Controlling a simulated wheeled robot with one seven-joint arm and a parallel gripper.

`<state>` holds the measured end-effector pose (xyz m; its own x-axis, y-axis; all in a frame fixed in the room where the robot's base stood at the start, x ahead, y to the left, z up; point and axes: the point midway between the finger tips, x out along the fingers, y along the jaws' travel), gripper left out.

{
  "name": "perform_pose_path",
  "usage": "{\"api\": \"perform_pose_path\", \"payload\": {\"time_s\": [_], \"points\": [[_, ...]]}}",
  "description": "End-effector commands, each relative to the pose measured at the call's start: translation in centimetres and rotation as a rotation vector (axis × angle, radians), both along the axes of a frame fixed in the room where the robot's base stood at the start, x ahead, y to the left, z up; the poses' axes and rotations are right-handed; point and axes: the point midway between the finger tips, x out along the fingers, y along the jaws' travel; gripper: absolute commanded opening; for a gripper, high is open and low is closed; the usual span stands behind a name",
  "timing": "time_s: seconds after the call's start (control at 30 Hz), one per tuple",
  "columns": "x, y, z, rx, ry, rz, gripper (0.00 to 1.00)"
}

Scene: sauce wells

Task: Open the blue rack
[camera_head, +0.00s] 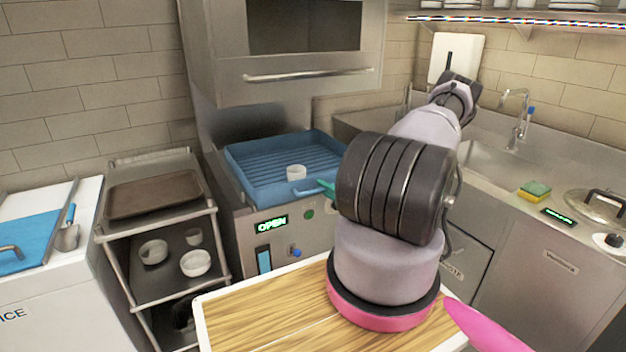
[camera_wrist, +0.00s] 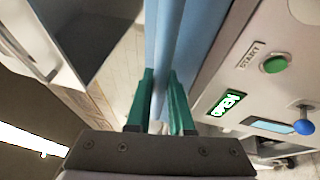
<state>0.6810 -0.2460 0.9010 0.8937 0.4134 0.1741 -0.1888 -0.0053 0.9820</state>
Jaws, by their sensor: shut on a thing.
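The blue rack (camera_head: 262,160) lies flat in the grey machine, under the raised hood, with its ribbed floor in view. A blue handle (camera_head: 305,191) sticks out at its front edge. My gripper (camera_head: 326,187) has green fingers and is at the right end of this handle; my arm hides most of it. In the wrist view my gripper (camera_wrist: 160,78) is shut on a blue bar of the rack (camera_wrist: 166,45), one green finger on each side.
The machine's front has a lit "OPEN" display (camera_head: 271,224), a green button (camera_wrist: 275,64) and a blue-tipped knob (camera_wrist: 303,127). A wooden-topped counter (camera_head: 265,325) lies in front. A cart (camera_head: 150,245) with bowls stands left; a sink (camera_head: 490,150) is at right.

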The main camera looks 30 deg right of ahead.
Motion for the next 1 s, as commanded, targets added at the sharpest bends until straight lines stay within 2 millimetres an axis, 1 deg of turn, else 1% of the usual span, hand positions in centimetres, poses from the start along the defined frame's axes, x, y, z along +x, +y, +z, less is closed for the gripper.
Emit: {"api": "perform_pose_path", "payload": {"time_s": [0.03, 0.2, 0.3, 0.43, 0.6, 0.7, 1.0], "points": [[-1.4, -0.2, -0.1, 0.003, 0.005, -0.005, 0.00], [-5.5, -0.4, -0.1, 0.003, 0.004, -0.006, 0.00], [-7.4, -0.4, -0.1, 0.002, 0.004, -0.006, 0.00], [-9.3, -0.4, -0.1, 0.001, 0.002, -0.004, 0.00], [-10.8, -0.5, -0.1, 0.000, 0.002, -0.003, 0.00], [-11.2, -0.5, -0.1, -0.001, 0.001, -0.003, 0.00], [-11.4, -0.5, -0.1, -0.001, 0.001, -0.002, 0.00]]}}
